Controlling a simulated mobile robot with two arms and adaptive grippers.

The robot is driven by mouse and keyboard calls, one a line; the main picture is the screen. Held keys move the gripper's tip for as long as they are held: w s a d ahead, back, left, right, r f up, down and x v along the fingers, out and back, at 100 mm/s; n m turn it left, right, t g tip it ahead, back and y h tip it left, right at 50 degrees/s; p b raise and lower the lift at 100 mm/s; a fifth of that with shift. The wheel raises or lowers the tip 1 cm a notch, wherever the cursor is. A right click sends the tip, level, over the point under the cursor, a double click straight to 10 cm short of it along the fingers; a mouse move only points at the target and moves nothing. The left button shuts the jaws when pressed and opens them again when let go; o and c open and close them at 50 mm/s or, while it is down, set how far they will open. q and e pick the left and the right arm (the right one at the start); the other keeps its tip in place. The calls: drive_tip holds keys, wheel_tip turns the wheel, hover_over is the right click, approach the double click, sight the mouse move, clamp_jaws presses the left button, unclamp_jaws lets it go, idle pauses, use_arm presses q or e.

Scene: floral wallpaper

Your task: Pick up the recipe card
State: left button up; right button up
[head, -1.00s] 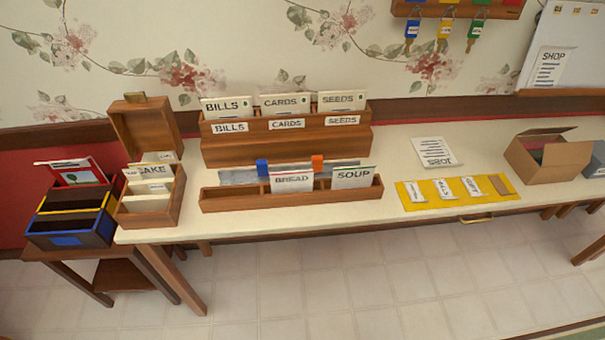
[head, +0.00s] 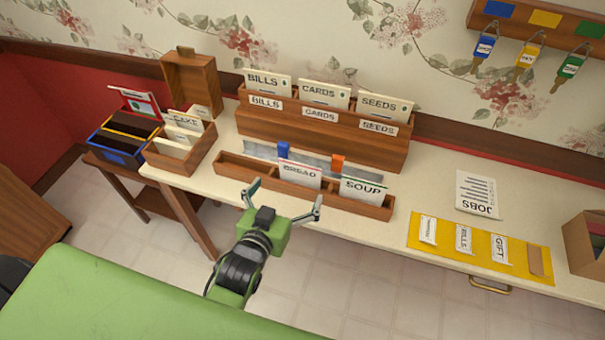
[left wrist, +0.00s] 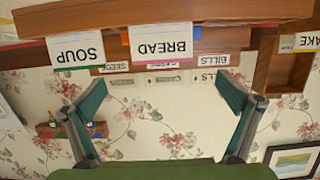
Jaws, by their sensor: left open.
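A wooden rack (head: 235,172) near the table's front edge holds a BREAD card (head: 300,175) and a SOUP card (head: 362,190), both upright. Both also show upside down in the left wrist view, BREAD (left wrist: 160,45) and SOUP (left wrist: 76,50). A CAKE card (head: 187,121) stands in an open wooden box (head: 172,160) at the left. My left gripper (head: 285,193) is open and empty, in front of the rack on the BREAD side. In the left wrist view its fingers (left wrist: 161,97) are spread wide, with BREAD beyond the gap. My right gripper is not in view.
A tiered wooden holder (head: 300,135) with BILLS, CARDS and SEEDS stands behind the rack. A blue clip (head: 283,150) and an orange clip (head: 337,162) stick up behind the cards. A yellow mat (head: 480,262) and a JOBS sheet (head: 477,193) lie to the right.

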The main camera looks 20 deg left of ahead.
sight(300, 168)
use_arm(q)
drive_tip(key=x, duration=0.5)
drive_tip(key=shift+p, duration=0.3)
drive_tip(key=shift+w+d+f, duration=0.1)
drive_tip(key=shift+w, duration=0.55)
drive_tip(key=p+x, duration=0.1)
drive_tip(key=x, duration=0.3)
drive_tip(key=shift+w+a+f+p, duration=0.1)
drive_tip(key=shift+w+a+p, duration=0.2)
drive_tip(key=shift+p, duration=0.1)
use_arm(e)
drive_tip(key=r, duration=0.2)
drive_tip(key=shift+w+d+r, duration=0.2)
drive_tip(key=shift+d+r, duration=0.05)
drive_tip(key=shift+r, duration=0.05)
use_arm(q)
drive_tip(key=c, duration=0.9)
drive_tip(key=shift+o, duration=0.2)
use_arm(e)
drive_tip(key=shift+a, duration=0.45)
